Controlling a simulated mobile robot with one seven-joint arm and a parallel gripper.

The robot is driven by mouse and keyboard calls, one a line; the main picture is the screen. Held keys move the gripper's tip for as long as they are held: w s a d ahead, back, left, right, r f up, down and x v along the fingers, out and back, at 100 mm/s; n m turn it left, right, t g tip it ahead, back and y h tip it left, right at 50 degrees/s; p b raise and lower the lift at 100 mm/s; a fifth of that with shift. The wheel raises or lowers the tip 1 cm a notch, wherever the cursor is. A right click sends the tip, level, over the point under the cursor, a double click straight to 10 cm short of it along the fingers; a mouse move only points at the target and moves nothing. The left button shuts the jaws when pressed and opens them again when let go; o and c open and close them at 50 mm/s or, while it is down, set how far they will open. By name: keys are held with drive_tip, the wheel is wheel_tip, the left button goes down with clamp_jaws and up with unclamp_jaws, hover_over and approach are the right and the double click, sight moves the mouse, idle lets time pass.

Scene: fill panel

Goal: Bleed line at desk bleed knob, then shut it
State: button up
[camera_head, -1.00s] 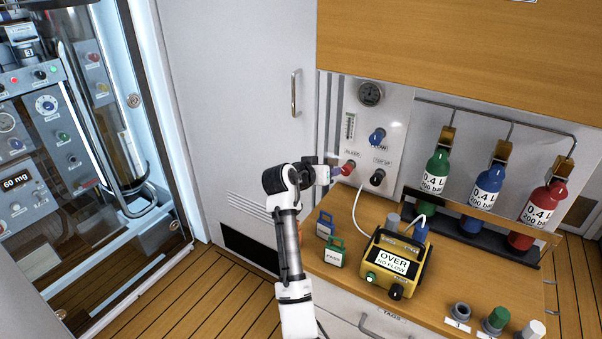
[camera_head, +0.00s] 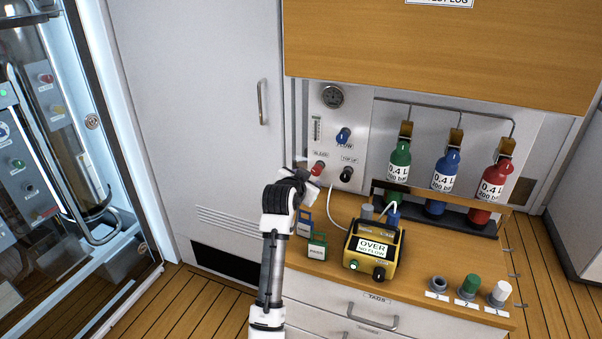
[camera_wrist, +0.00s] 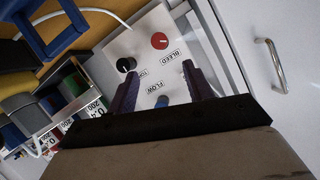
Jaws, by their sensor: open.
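The red bleed knob (camera_head: 318,168) sits at the lower left of the white panel on the wall behind the desk. In the wrist view the red knob (camera_wrist: 159,41) shows beside its BLEED label, beyond my fingertips. My gripper (camera_head: 312,186) is just below and in front of the knob in the head view. In the wrist view my gripper (camera_wrist: 160,85) is open, with nothing between its fingers and the panel beyond. The black top-up knob (camera_head: 346,174) is right of the red one, and the blue flow knob (camera_head: 343,135) is above.
A yellow meter (camera_head: 370,250) reading OVER, NO FLOW stands on the desk. Blue (camera_head: 305,225) and green (camera_head: 317,247) tags stand beside my arm. A white hose (camera_head: 332,210) runs below the panel.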

sight(316, 171)
drive_tip(key=p+x, duration=0.3)
drive_tip(key=x, duration=1)
drive_tip(key=shift+w+d+f, duration=0.1)
drive_tip(key=shift+w, duration=0.1)
drive_tip(key=c, duration=1)
